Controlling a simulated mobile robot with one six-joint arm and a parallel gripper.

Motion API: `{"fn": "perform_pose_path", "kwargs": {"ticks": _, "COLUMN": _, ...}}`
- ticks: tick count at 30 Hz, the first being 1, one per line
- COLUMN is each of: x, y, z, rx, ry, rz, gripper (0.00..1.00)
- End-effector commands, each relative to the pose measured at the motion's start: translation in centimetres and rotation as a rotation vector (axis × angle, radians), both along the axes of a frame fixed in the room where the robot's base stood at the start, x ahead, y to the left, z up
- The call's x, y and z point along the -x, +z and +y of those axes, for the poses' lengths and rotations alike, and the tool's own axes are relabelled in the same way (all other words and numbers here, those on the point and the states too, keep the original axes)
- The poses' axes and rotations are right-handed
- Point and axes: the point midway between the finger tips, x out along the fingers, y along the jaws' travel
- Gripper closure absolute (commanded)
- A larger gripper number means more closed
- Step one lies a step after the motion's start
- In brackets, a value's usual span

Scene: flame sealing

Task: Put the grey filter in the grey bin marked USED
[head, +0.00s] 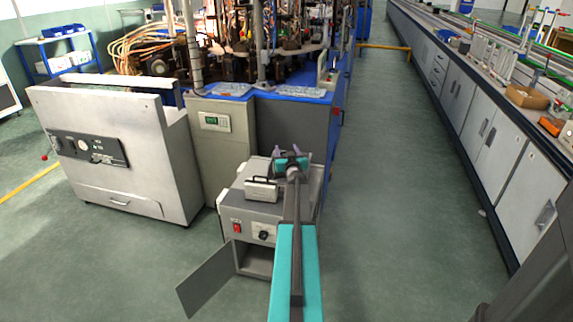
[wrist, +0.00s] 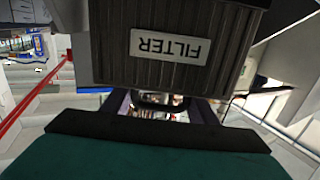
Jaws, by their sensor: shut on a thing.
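The grey filter (wrist: 180,40) fills the upper middle of the wrist view. It is dark and ribbed, with a FILTER label that reads upside down. My gripper (wrist: 161,106) is shut on it, at the dark handle on its near side. In the head view my gripper (head: 290,157) is over the right part of a small grey cabinet (head: 236,250), and my wrist hides the held filter. I cannot tell whether the filter is still touching the cabinet. No bin marked USED can be made out.
A light box with a dark handle (head: 262,189) sits on the cabinet top, left of my gripper. The cabinet's lower door (head: 206,280) hangs open. A large machine stands behind. Open green floor (head: 385,200) lies to the right, before a long workbench (head: 475,110).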

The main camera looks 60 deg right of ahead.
Motion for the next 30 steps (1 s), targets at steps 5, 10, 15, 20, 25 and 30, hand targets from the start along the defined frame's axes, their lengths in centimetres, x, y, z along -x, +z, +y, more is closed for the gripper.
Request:
{"fn": "perform_pose_path", "kwargs": {"ticks": 5, "x": 0.0, "y": -0.4, "z": 0.0, "rx": 0.001, "ry": 0.001, "rz": -0.001, "gripper": 0.85}}
{"fn": "perform_pose_path", "kwargs": {"ticks": 10, "x": 0.0, "y": -0.4, "z": 0.0, "rx": 0.001, "ry": 0.001, "rz": -0.001, "gripper": 0.85}}
{"fn": "perform_pose_path", "kwargs": {"ticks": 15, "x": 0.0, "y": -1.1, "z": 0.0, "rx": 0.001, "ry": 0.001, "rz": -0.001, "gripper": 0.85}}
{"fn": "perform_pose_path", "kwargs": {"ticks": 20, "x": 0.0, "y": -3.1, "z": 0.0, "rx": -0.001, "ry": 0.001, "rz": -0.001, "gripper": 0.85}}
{"fn": "perform_pose_path", "kwargs": {"ticks": 25, "x": 0.0, "y": -4.7, "z": 0.0, "rx": -0.001, "ry": 0.000, "rz": -0.001, "gripper": 0.85}}
{"fn": "perform_pose_path", "kwargs": {"ticks": 30, "x": 0.0, "y": -4.9, "z": 0.0, "rx": 0.001, "ry": 0.000, "rz": -0.001, "gripper": 0.85}}
